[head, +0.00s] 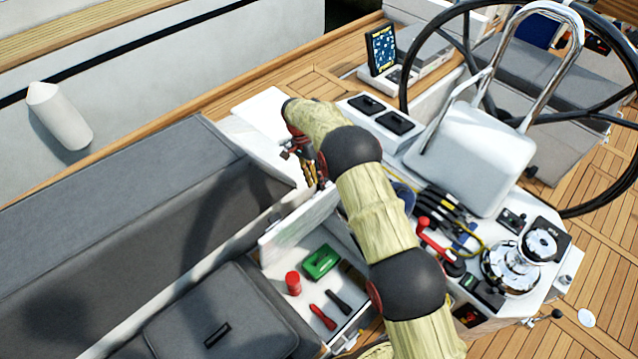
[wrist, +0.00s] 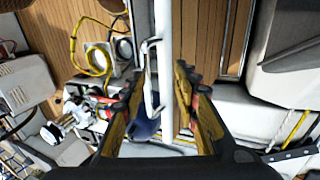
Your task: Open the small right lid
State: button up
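A small white lid (head: 300,226) stands raised on edge beside an open locker compartment (head: 345,312) in the head view. In the wrist view the lid (wrist: 163,40) is seen edge-on as a narrow white strip, with a thin metal handle (wrist: 152,75) on its left face. My gripper (head: 308,170) is at the upper right end of the lid. In the wrist view my gripper (wrist: 160,76) has its fingers apart, one on each side of the lid and handle, with gaps showing. My forearm hides part of the compartment's right side.
The compartment holds a red can (head: 293,283), a green item (head: 321,263), a red tool (head: 322,317) and a dark one (head: 339,301). Grey cushions (head: 110,200) lie left. A winch (head: 513,262), console and steering wheel (head: 404,75) stand right.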

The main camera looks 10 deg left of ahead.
jog(key=v, duration=1)
jog(key=shift+d+r, duration=0.2)
jog(key=shift+r, duration=0.05)
